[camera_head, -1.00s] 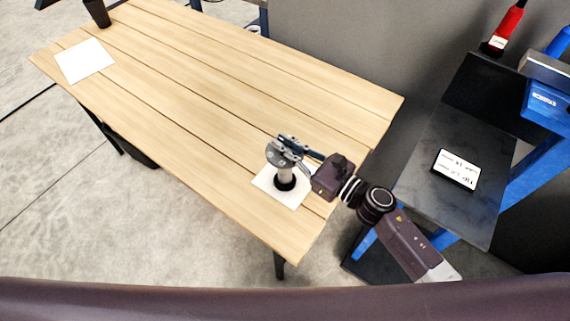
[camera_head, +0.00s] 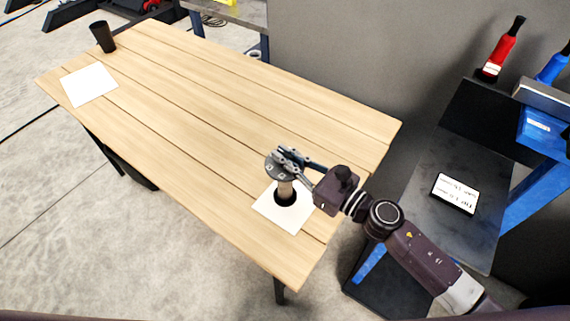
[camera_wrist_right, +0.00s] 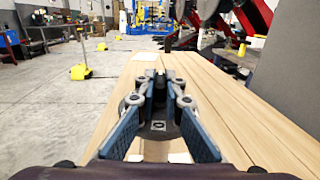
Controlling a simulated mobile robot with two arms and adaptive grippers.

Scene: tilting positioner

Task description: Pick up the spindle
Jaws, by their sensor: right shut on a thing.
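The spindle (camera_head: 286,187) is upright, with a grey round flange at the top, a pale shaft and a dark lower end. In the head view it is above the near white sheet (camera_head: 290,219) at the table's right end. My right gripper (camera_head: 290,157) is shut on its upper part, reaching in from the right. The spindle appears slightly raised; the gap below it is hard to judge. In the right wrist view the fingers (camera_wrist_right: 159,88) close together at the flange (camera_wrist_right: 158,128), and the shaft is hidden. My left gripper is not in view.
The wooden table (camera_head: 220,110) is mostly clear. A second white sheet (camera_head: 90,85) and a black cup (camera_head: 103,37) are at its far left. To the right stands a dark bench (camera_head: 455,225) with a labelled plate (camera_head: 455,193) and a red-handled tool (camera_head: 502,48). A grey wall borders the back.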

